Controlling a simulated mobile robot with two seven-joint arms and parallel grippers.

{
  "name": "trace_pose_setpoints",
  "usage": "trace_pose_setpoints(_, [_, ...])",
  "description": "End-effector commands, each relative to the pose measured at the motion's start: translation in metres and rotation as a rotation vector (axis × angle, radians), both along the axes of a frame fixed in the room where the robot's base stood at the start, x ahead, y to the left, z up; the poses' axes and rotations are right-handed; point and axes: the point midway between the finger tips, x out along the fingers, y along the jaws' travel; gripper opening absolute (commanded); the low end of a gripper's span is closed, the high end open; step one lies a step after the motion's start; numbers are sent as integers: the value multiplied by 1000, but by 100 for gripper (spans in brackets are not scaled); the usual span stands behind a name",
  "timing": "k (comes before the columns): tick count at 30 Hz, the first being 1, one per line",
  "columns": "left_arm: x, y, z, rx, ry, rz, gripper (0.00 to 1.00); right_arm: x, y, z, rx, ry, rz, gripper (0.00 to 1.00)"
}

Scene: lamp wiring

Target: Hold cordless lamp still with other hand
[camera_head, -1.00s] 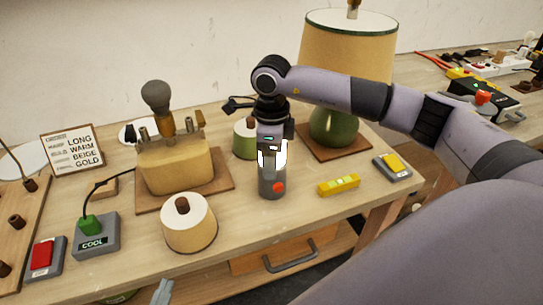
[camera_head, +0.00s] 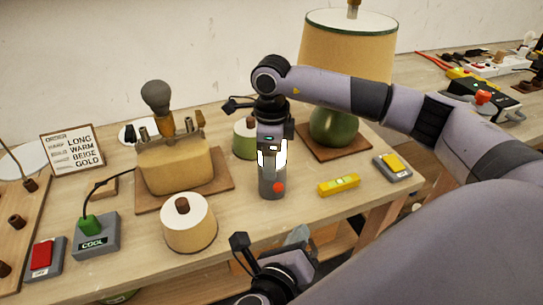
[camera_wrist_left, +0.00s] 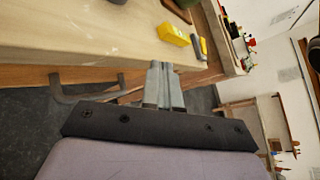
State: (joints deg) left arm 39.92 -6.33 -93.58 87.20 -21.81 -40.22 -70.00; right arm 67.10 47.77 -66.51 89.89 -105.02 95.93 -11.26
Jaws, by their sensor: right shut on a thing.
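A beige lamp base (camera_head: 172,168) with a dark grey bulb-like top (camera_head: 156,97) stands upright on a brown board at left centre. A green lamp (camera_head: 333,126) with a large tan shade (camera_head: 347,52) stands on another board at the back; my right arm crosses in front of it. Which one is the cordless lamp I cannot tell. My right gripper (camera_head: 271,150) is shut around a grey cylinder with a red button (camera_head: 271,182), upright at the table's middle. My left gripper (camera_head: 298,236) is at the table's front edge; its fingers (camera_wrist_left: 163,85) look together and empty, apart from both lamps.
A cream drum-shaped shade (camera_head: 189,225) stands front left. A yellow bar (camera_head: 338,185) and a grey box with yellow top (camera_head: 392,167) lie right. A COOL box (camera_head: 96,238), red-topped switch (camera_head: 42,259) and order sign (camera_head: 73,151) are left. A drawer handle (camera_wrist_left: 85,92) hangs below the edge.

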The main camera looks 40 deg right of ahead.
Motion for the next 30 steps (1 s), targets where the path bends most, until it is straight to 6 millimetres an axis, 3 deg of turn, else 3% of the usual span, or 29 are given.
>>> trace_pose_setpoints(4, [3, -4, -2, 98, -158, -38, 0, 0, 0, 1, 0, -1, 0, 32])
trace_pose_setpoints(11, [13, -6, -3, 136, -217, -49, 0, 0, 0, 1, 0, -1, 0, 32])
trace_pose_setpoints(24, [69, -20, -3, 133, -211, -47, 0, 0, 0, 1, 0, -1, 0, 32])
trace_pose_setpoints(30, [85, -25, -2, 131, -210, -48, 0, 0, 0, 1, 0, -1, 0, 32])
